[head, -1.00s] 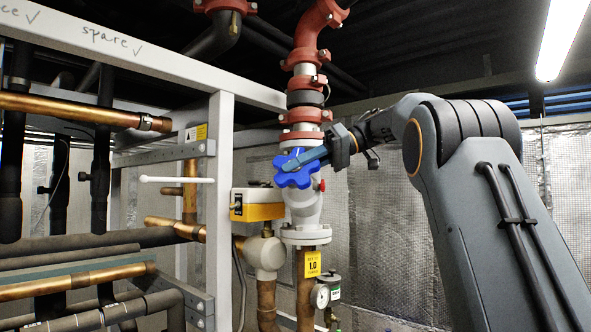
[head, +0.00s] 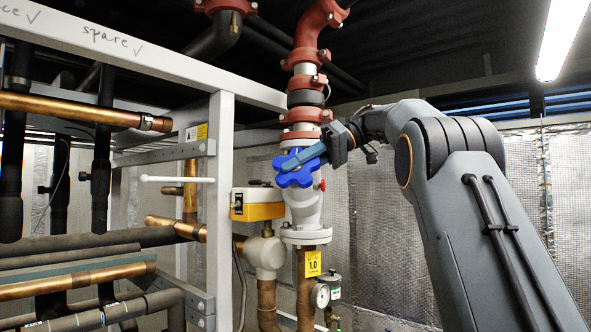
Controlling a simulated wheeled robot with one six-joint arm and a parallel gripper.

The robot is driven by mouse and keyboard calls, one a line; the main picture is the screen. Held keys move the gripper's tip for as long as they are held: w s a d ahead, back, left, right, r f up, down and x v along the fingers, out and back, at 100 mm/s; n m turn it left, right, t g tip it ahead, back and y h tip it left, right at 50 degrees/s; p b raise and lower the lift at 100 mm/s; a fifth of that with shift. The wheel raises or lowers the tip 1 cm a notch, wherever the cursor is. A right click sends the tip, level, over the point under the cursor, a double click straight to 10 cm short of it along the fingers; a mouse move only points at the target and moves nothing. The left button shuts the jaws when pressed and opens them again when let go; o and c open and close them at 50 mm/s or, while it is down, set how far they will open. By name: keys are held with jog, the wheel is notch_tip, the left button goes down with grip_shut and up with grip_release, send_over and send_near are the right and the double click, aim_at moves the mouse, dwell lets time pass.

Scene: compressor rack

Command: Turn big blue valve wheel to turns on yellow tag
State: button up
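The big blue valve wheel (head: 294,178) is lobed and sits on the front of a white valve body (head: 305,215) in the vertical pipe. The yellow tag (head: 313,264) hangs below the valve and reads 1.0, with smaller lines too small to be sure of. My gripper (head: 300,162) reaches in from the right, with its blue-grey fingers across the upper right of the wheel. The fingers overlap the wheel in this view. I cannot tell whether they are shut on a lobe or only lie against it.
A yellow and white actuator box (head: 257,205) stands just left of the wheel. A pressure gauge (head: 320,295) is below the tag. A white frame post (head: 221,200) and copper pipes (head: 80,108) fill the left. Red couplings (head: 305,116) are above.

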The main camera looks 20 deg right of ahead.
jog(key=shift+t+y, duration=0.3)
jog(key=shift+t, duration=0.1)
jog(key=m+t+y, duration=0.1)
jog(key=t, duration=0.1)
jog(key=shift+t+y, duration=0.3)
jog(key=shift+y, duration=0.1)
jog(key=m+t+b, duration=0.1)
jog(key=t+y, duration=0.1)
jog(key=t, duration=0.1)
jog(key=shift+f+m+y+b, duration=0.2)
jog(key=shift+m+y+b, duration=0.1)
jog(key=shift+m+b, duration=0.1)
jog(key=t+b, duration=0.2)
jog(key=shift+m+y+b, duration=0.3)
jog(key=shift+m+b, duration=0.05)
jog(key=shift+m, duration=0.05)
jog(key=shift+m+t+b, duration=0.3)
jog(key=shift+t+b, duration=0.1)
jog(key=shift+b, duration=0.5)
jog(key=m+t+b, duration=0.1)
jog(key=t+b, duration=0.2)
jog(key=b, duration=0.4)
jog(key=shift+m, duration=0.3)
